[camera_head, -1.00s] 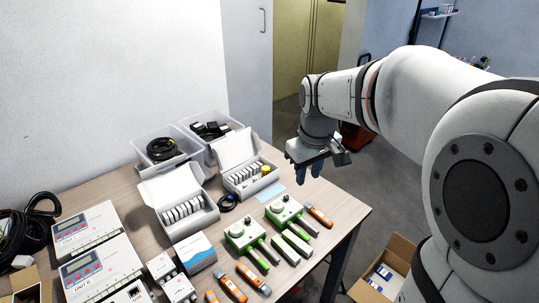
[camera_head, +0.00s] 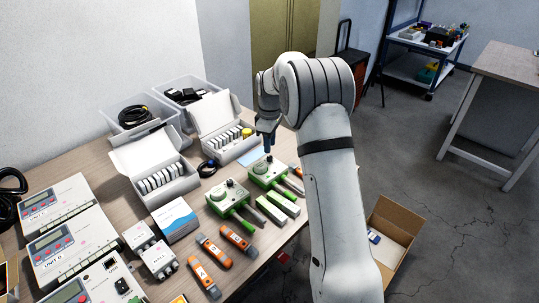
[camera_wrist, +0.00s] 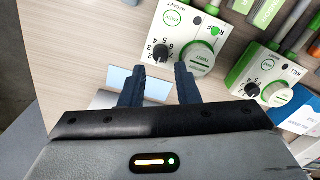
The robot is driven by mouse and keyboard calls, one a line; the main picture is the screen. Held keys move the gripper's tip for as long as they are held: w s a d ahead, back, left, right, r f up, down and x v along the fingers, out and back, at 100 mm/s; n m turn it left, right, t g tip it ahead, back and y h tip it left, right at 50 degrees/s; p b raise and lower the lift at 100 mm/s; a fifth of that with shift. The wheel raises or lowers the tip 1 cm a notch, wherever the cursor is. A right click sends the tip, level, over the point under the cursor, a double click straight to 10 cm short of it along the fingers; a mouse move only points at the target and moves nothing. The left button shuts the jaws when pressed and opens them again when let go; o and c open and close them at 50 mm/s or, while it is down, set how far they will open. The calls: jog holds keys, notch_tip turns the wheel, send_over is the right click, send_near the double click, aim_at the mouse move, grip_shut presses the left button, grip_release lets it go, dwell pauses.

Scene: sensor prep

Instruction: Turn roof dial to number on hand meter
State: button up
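The roof dial unit (camera_head: 270,170), a white and green box, stands on the table at right. Its face, marked ROOF, shows in the wrist view (camera_wrist: 205,50), with a small black dial knob (camera_wrist: 160,53) beside printed numbers. Its exact setting cannot be read. A similar unit marked HALL (camera_wrist: 272,75) stands to its right in the wrist view. My gripper (camera_wrist: 159,75) is open and empty, its two blue fingers apart close to the roof knob and not visibly touching it. Orange hand-held devices (camera_head: 238,238) lie in front; I cannot tell which is the hand meter, and no reading is legible.
Open white boxes (camera_head: 155,165) and clear bins (camera_head: 145,120) stand behind. White counter units (camera_head: 70,240) fill the left. A light blue card (camera_head: 250,155) lies under my gripper. Grey and green bars (camera_head: 284,204) lie in front of the roof unit. An open carton (camera_head: 395,230) is at right.

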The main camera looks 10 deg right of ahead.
aim_at(270, 157)
notch_tip(270, 157, down, 5)
jog(key=shift+r, duration=0.1)
dwell(0.3)
grip_shut()
